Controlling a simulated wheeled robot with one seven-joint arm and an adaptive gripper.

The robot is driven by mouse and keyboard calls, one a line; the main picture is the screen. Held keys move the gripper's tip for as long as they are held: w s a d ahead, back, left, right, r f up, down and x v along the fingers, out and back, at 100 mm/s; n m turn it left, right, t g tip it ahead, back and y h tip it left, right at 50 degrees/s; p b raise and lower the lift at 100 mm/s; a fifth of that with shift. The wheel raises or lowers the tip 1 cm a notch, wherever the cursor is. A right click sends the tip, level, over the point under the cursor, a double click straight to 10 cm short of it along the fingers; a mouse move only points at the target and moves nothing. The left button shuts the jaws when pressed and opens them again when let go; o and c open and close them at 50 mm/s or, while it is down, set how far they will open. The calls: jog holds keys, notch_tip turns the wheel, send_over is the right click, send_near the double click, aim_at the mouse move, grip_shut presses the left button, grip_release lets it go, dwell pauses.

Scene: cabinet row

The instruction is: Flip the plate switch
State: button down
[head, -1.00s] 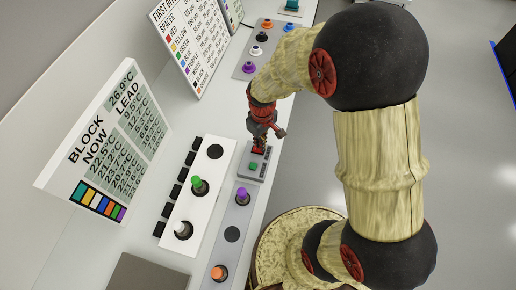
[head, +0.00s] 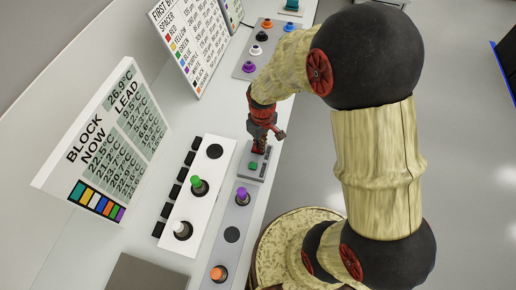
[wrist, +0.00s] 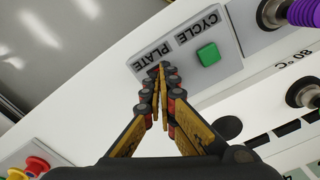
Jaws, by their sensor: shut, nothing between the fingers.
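A small grey control panel (wrist: 225,70) is labelled CYCLE and PLATE in the wrist view, with a green square button (wrist: 208,54) under CYCLE. My gripper (wrist: 163,72) is shut and empty, with its fingertips at the panel just by the PLATE label (wrist: 152,55). The plate switch is hidden, or nearly so, behind the fingertips, so I cannot tell its position or whether I touch it. In the head view my gripper (head: 259,150) points down over the far end of the panel (head: 251,174), beyond the green button.
A white block with a green knob (head: 197,182) and a grey strip with a purple knob (head: 242,194) lie nearer on the white bench. Another knob strip (head: 262,47) lies farther along. A temperature sign (head: 105,125) stands at left. Open floor is to the right.

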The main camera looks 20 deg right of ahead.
jog(key=shift+f, duration=0.45)
dwell(0.3)
jog(key=shift+r+p, duration=2.75)
jog(key=shift+r, duration=0.85)
jog(key=shift+s+f+m, duration=0.1)
jog(key=shift+s+m, duration=0.2)
jog(key=shift+s, duration=0.05)
jog(key=s+r+m+t, duration=0.1)
jog(key=s+r, duration=0.3)
jog(key=r, duration=0.5)
jog(key=s+r+m+t, duration=0.1)
jog(key=s+r, duration=0.3)
jog(key=r, duration=0.6)
jog(key=s+r+m+t, duration=0.2)
jog(key=s+r, duration=0.3)
jog(key=r, duration=0.5)
jog(key=shift+t, duration=0.8)
